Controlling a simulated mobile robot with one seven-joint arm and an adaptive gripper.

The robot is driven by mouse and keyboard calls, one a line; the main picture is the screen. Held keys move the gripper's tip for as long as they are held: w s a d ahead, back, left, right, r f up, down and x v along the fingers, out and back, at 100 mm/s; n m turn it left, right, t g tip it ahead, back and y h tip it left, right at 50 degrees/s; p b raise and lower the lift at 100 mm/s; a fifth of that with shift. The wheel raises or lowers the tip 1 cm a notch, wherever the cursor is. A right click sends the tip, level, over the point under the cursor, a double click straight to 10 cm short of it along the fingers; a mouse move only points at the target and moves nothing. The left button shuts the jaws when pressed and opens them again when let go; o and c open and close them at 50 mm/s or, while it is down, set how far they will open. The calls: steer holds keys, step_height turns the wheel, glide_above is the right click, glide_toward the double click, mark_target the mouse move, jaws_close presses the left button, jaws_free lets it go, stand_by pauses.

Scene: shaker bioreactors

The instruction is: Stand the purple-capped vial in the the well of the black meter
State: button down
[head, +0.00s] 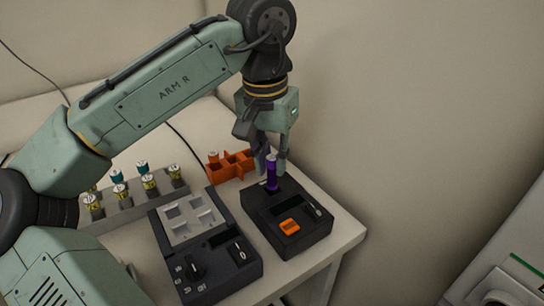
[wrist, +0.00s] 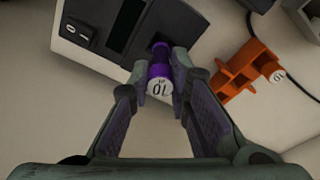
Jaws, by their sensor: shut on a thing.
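The purple-capped vial (head: 271,174) stands upright at the back of the black meter (head: 303,232), on its left side. In the wrist view the vial's white top (wrist: 159,88) bears printed figures, and its purple side meets the edge of the meter (wrist: 135,28). My gripper (head: 272,167) is above the meter's back end, with its fingers on either side of the vial. In the wrist view the gripper (wrist: 160,80) is shut on the vial near its top. The well is hidden under the vial, so I cannot tell how deep the vial sits.
A dark device with a grey block (head: 190,222) stands to the left. A grey rack (head: 125,207) with several yellow and teal vials is further left. The table edge (head: 345,250) is close at right.

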mark_target(271, 167)
steer(key=shift+f+b, duration=0.4)
steer(key=shift+f, duration=0.55)
stand_by(1.0)
steer(key=shift+f+b, duration=0.55)
steer(key=shift+f, duration=0.45)
steer(key=shift+f, duration=0.15)
steer(key=c, duration=1.4)
jaws_free()
step_height(271, 167, up, 7)
steer(key=p, duration=0.6)
